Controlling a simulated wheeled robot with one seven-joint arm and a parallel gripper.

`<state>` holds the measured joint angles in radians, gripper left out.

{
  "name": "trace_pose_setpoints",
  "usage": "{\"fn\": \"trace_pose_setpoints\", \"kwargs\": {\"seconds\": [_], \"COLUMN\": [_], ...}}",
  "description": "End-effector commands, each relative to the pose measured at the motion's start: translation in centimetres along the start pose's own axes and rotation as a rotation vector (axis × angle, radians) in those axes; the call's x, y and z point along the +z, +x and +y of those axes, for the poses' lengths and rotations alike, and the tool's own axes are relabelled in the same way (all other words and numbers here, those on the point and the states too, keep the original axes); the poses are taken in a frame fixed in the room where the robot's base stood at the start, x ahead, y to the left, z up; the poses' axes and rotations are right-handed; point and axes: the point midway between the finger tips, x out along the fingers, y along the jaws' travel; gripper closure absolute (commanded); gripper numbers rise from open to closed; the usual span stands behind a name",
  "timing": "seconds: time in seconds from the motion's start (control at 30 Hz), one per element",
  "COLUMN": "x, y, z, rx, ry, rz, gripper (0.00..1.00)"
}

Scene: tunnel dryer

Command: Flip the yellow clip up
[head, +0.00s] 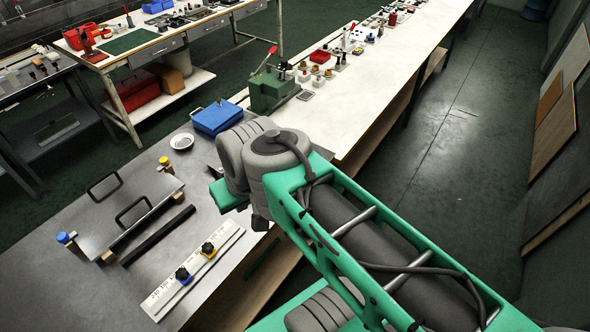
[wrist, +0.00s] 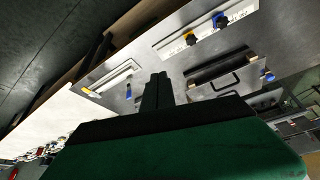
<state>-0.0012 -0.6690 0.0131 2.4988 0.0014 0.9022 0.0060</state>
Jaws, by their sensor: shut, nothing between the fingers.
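In the wrist view, a small flat yellow piece (wrist: 87,91), likely the yellow clip, lies at the lower left end of a pale slotted plate (wrist: 112,79). In the head view my arm hides the gripper's fingers and the slotted plate. Elsewhere, a yellow-collared black knob (head: 207,248) and a blue-collared one (head: 183,275) sit on a marked strip (head: 222,238).
A flat panel with two black handles (head: 134,212) lies on the grey table between a yellow-capped post (head: 165,163) and a blue-capped post (head: 65,238). A blue box (head: 217,117) and a small dish (head: 181,141) are farther back. A long white bench (head: 375,85) extends beyond.

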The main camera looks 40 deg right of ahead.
Motion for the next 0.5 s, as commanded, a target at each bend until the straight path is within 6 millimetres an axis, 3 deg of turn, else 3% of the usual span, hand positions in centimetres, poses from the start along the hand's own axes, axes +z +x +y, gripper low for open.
{"fn": "trace_pose_setpoints", "kwargs": {"seconds": [0.33,0.43,0.5], "x": [-0.1,-1.4,-3.2], "y": [0.2,1.8,4.2], "z": [0.1,0.9,2.3], "rx": [-0.001,-0.015,-0.044], "ry": [0.013,0.132,0.315], "rz": [-0.001,-0.009,-0.018], "gripper": [1.0,1.0,1.0]}}
